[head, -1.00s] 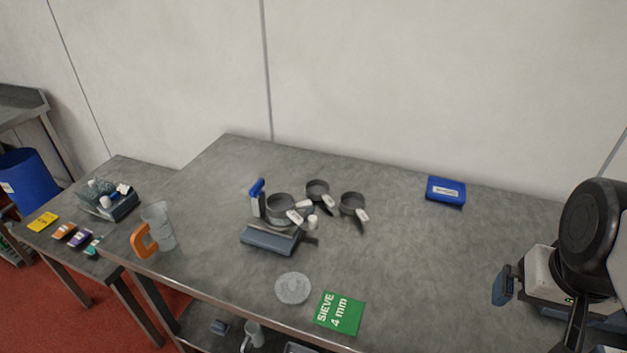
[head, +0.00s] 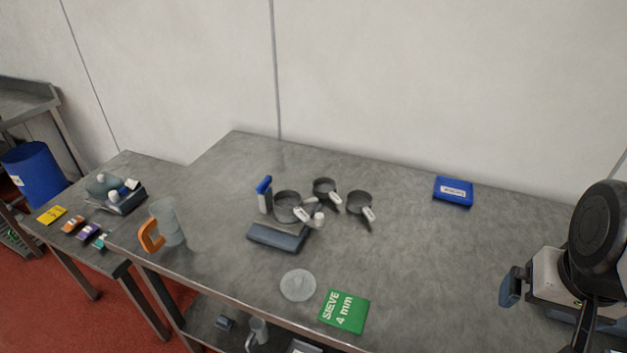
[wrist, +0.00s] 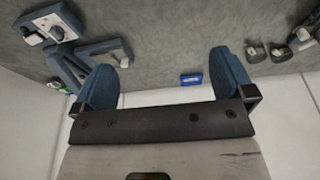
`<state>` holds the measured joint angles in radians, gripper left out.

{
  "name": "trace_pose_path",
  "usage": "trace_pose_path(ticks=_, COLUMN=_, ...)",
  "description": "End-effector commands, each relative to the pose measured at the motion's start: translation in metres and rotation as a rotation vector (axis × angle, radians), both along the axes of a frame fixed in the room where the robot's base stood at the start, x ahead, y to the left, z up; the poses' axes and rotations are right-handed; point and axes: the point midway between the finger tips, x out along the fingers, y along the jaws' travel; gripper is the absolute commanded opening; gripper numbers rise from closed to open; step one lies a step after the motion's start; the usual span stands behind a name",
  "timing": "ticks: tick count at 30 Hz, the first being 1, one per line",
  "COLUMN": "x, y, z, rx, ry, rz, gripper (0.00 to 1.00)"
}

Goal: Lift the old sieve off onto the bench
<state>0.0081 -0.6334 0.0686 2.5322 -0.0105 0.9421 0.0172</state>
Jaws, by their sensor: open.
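A round, pale grey disc (head: 298,285), flat with a faint mark at its middle, lies on the bench (head: 400,265) near the front edge. A green card (head: 344,311) reading "SIEVE 4 mm" lies just right of it. I cannot tell whether this disc is the old sieve, and I make out no other sieve. My gripper shows in the wrist view (wrist: 163,72) with its two blue fingers wide apart and nothing between them. In the head view my arm is at the far right, well away from the disc.
Several grey scoops (head: 325,188) stand around a scale (head: 278,236) mid-bench. A jug with an orange handle (head: 150,236) is at the left edge. A blue box (head: 453,191) lies near the wall. The right-centre of the bench is clear.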

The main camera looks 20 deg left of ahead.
Motion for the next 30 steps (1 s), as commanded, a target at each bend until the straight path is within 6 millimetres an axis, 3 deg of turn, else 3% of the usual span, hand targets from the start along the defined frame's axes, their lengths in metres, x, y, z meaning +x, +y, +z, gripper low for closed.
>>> trace_pose_path(ticks=8, x=0.004, y=0.002, z=0.001, rx=0.005, ry=0.002, rz=-0.011, gripper=1.0)
trace_pose_path(ticks=13, x=0.021, y=0.012, z=0.005, rx=0.023, ry=0.012, rz=-0.06, gripper=1.0)
trace_pose_path(ticks=20, x=0.063, y=0.04, z=0.012, rx=0.066, ry=0.037, rz=-0.194, gripper=1.0)
trace_pose_path(ticks=30, x=0.135, y=0.107, z=0.014, rx=0.127, ry=0.084, rz=-0.444, gripper=1.0)
